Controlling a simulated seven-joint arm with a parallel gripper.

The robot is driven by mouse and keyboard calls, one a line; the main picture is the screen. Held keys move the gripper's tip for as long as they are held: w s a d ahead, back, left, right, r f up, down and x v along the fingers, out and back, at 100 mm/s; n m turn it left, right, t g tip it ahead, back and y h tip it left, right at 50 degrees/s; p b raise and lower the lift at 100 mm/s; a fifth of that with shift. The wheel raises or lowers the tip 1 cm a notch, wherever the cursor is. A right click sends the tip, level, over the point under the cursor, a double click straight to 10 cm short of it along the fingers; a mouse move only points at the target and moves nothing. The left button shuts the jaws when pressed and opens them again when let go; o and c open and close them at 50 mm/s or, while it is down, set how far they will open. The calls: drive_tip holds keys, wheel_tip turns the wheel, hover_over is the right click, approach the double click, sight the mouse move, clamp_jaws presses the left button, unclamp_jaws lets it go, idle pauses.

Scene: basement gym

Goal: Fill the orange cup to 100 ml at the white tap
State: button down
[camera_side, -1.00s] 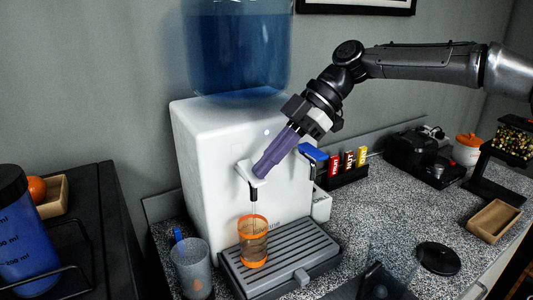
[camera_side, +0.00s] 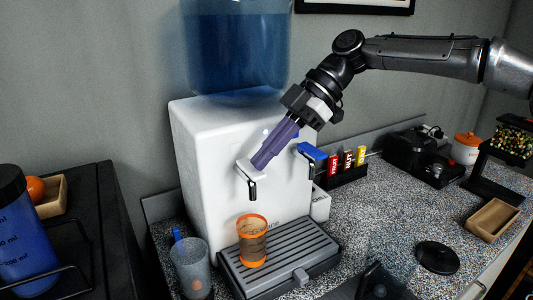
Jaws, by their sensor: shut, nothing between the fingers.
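The orange cup (camera_side: 252,243) stands upright on the left part of the grey drip tray (camera_side: 300,250), below the white tap (camera_side: 249,171). It is see-through with an orange rim and base, and liquid shows inside; I cannot read the level. No stream shows between the spout and the cup. The white tap is on the front of the white dispenser (camera_side: 205,160). My gripper (camera_side: 259,165), with purple fingers, is shut and empty, its tips at the top of the white tap; I cannot tell if they touch it.
A second tap with a blue lever (camera_side: 312,151) is to the right of the white tap. A clear cup (camera_side: 191,265) stands left of the tray. Several small packets (camera_side: 347,160) stand in a black holder.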

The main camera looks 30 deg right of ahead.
drive_tip(key=w+a+r+v, duration=0.1)
drive_tip(key=a+r+v, duration=0.1)
drive_tip(key=v, duration=1)
drive_tip(key=shift+d+r, duration=0.3)
